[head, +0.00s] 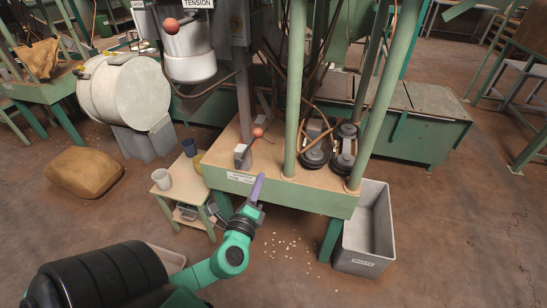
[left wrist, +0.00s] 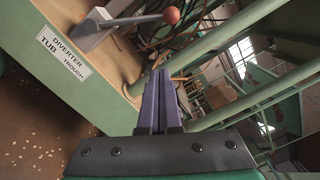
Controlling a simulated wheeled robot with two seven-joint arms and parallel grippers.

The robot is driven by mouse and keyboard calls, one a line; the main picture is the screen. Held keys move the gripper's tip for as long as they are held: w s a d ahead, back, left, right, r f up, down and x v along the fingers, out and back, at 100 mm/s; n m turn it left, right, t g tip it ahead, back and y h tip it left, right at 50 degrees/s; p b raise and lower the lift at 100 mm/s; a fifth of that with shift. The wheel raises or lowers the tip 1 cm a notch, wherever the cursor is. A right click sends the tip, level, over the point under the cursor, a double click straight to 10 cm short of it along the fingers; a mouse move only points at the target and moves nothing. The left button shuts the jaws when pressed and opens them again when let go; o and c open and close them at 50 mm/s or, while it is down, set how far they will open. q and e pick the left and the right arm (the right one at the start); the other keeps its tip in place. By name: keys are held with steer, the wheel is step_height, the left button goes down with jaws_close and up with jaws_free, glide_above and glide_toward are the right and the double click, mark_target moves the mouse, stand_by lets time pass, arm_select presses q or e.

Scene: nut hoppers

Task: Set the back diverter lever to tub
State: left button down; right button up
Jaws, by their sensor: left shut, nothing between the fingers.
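The diverter lever (head: 242,153) stands on the near left part of the green-framed bench top. Its red ball knob (head: 258,132) leans up and to the right, toward the Trough end of the label. The white label (head: 240,177) sits on the bench's front edge. In the left wrist view, the lever (left wrist: 128,21), its red knob (left wrist: 171,15) and the label (left wrist: 62,55), reading Diverter, Tub, Trough, show at upper left. My left gripper (head: 259,180) is shut and empty, just in front of the bench edge, below the knob and apart from it. My right gripper is not in view.
A grey bin (head: 349,259) stands on the floor at right. A small side table (head: 163,194) with cups is at left. Green posts (head: 295,95) and black round weights (head: 315,158) stand right of the lever. Another red knob (head: 170,26) is at the hopper above.

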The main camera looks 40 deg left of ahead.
mark_target(249, 147)
arm_select(q)
steer(key=w+a+r+p, duration=0.2)
steer(key=w+a, duration=0.5)
steer(key=w, duration=0.2)
steer(key=shift+a, duration=0.3)
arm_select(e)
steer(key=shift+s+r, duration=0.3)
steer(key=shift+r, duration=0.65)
